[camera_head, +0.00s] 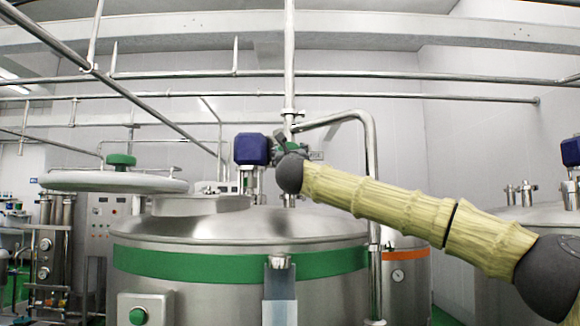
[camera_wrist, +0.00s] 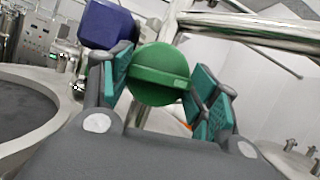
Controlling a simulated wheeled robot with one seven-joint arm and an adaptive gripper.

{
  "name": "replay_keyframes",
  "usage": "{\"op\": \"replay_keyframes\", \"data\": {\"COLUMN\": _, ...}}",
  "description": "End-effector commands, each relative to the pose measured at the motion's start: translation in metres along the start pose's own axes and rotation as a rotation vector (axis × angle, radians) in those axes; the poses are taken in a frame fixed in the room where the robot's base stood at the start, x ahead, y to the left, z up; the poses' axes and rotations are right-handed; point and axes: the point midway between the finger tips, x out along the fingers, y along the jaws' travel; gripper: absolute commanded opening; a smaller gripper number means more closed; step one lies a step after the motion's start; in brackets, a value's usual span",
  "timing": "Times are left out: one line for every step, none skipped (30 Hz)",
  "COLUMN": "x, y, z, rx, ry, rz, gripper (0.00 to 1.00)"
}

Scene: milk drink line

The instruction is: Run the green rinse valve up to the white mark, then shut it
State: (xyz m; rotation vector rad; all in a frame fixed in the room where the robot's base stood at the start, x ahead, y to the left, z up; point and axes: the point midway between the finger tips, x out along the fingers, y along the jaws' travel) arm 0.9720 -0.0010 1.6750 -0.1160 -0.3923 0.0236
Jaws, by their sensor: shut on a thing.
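In the wrist view the green rinse valve's round handle (camera_wrist: 158,72), with a raised bar across it, sits between the two teal-padded fingers of my gripper (camera_wrist: 163,84). My gripper is shut on it. In the head view my gripper (camera_head: 286,146) is at the pipe above the tank, and the handle is mostly hidden there. A small plate (camera_head: 316,155) with lettering too small to read is beside it. A clear, pale blue vessel (camera_head: 280,300) with a metal cap stands in front of the tank. I cannot make out a white mark.
The steel tank (camera_head: 230,228) with a green band fills the middle. A blue motor housing (camera_head: 252,149) is just left of my gripper, also in the wrist view (camera_wrist: 106,25). A bent steel pipe (camera_head: 371,190) runs down on the right. A raised round lid (camera_head: 112,181) is at left.

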Motion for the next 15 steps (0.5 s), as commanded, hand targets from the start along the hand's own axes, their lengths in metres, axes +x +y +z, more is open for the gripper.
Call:
{"op": "replay_keyframes", "data": {"x": -0.0006, "y": -0.002, "z": -0.0009, "rx": 0.02, "ry": -0.003, "rz": -0.013, "gripper": 0.37}}
{"op": "replay_keyframes", "data": {"x": -0.0007, "y": -0.0017, "z": -0.0006, "rx": 0.031, "ry": -0.003, "rz": -0.017, "gripper": 0.37}}
{"op": "replay_keyframes", "data": {"x": -0.0005, "y": -0.0019, "z": -0.0002, "rx": 0.044, "ry": -0.003, "rz": -0.023, "gripper": 0.37}}
{"op": "replay_keyframes", "data": {"x": -0.0003, "y": -0.0022, "z": 0.0002, "rx": 0.054, "ry": -0.004, "rz": -0.027, "gripper": 0.37}}
{"op": "replay_keyframes", "data": {"x": -0.0001, "y": -0.0025, "z": 0.0005, "rx": 0.063, "ry": -0.004, "rz": -0.031, "gripper": 0.37}}
{"op": "replay_keyframes", "data": {"x": 0.0, "y": -0.0025, "z": 0.0009, "rx": 0.074, "ry": -0.004, "rz": -0.035, "gripper": 0.37}}
{"op": "replay_keyframes", "data": {"x": 0.0, "y": -0.0025, "z": 0.0011, "rx": 0.081, "ry": -0.004, "rz": -0.038, "gripper": 0.37}}
{"op": "replay_keyframes", "data": {"x": 0.0001, "y": -0.0024, "z": 0.0014, "rx": 0.087, "ry": -0.004, "rz": -0.041, "gripper": 0.37}}
{"op": "replay_keyframes", "data": {"x": 0.0003, "y": -0.0024, "z": 0.0017, "rx": 0.095, "ry": -0.004, "rz": -0.044, "gripper": 0.37}}
{"op": "replay_keyframes", "data": {"x": 0.0004, "y": -0.0024, "z": 0.0019, "rx": 0.101, "ry": -0.004, "rz": -0.046, "gripper": 0.37}}
{"op": "replay_keyframes", "data": {"x": 0.0006, "y": -0.0025, "z": 0.0022, "rx": 0.105, "ry": -0.004, "rz": -0.048, "gripper": 0.37}}
{"op": "replay_keyframes", "data": {"x": 0.0007, "y": -0.0025, "z": 0.0025, "rx": 0.111, "ry": -0.004, "rz": -0.05, "gripper": 0.37}}
{"op": "replay_keyframes", "data": {"x": 0.0008, "y": -0.0025, "z": 0.0026, "rx": 0.114, "ry": -0.004, "rz": -0.052, "gripper": 0.37}}
{"op": "replay_keyframes", "data": {"x": 0.0008, "y": -0.0025, "z": 0.0029, "rx": 0.117, "ry": -0.004, "rz": -0.053, "gripper": 0.37}}
{"op": "replay_keyframes", "data": {"x": 0.0009, "y": -0.0026, "z": 0.0031, "rx": 0.12, "ry": -0.004, "rz": -0.054, "gripper": 0.37}}
